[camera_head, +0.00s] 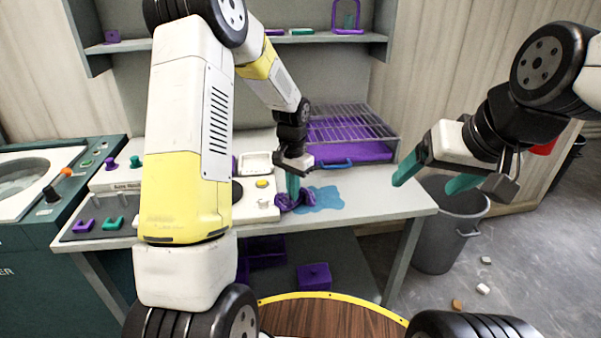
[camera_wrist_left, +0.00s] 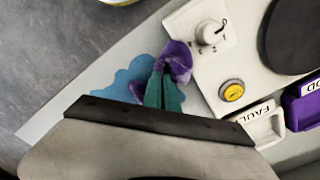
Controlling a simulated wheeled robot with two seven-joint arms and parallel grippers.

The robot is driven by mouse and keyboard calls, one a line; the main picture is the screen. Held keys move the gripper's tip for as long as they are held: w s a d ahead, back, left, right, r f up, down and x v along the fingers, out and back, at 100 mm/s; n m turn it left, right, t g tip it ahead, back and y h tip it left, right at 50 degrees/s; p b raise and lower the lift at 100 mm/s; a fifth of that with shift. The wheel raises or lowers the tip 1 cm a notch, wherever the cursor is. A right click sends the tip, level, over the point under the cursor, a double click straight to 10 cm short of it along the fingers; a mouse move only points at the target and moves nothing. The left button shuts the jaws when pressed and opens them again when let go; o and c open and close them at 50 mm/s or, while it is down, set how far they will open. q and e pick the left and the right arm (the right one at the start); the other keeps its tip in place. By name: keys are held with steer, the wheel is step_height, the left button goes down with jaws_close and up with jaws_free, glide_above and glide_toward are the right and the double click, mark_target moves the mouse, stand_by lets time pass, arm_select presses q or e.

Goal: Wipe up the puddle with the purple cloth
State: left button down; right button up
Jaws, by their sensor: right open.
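The blue puddle (camera_head: 322,198) lies on the grey bench top, and it also shows in the left wrist view (camera_wrist_left: 125,88). The purple cloth (camera_head: 290,202) is crumpled at the puddle's left edge, and it also shows in the left wrist view (camera_wrist_left: 179,58). My left gripper (camera_head: 293,192) points down at the cloth with its green fingers together. In the left wrist view its fingertips (camera_wrist_left: 164,80) are pressed into the cloth, which bunches around them. My right gripper (camera_head: 428,172) is open and empty, off the bench's right end above the grey bin.
A white device with a yellow button (camera_head: 262,183) stands just left of the cloth. A purple tray under a wire rack (camera_head: 350,130) is behind the puddle. A grey bin (camera_head: 446,235) stands right of the bench. The bench top right of the puddle is clear.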

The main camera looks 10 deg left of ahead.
arm_select(q)
steer(key=shift+f, duration=0.25)
steer(key=c, duration=0.6)
jaws_free()
steer(key=shift+f, duration=0.15)
steer(key=shift+f, duration=1)
jaws_close()
steer(key=shift+r, duration=0.15)
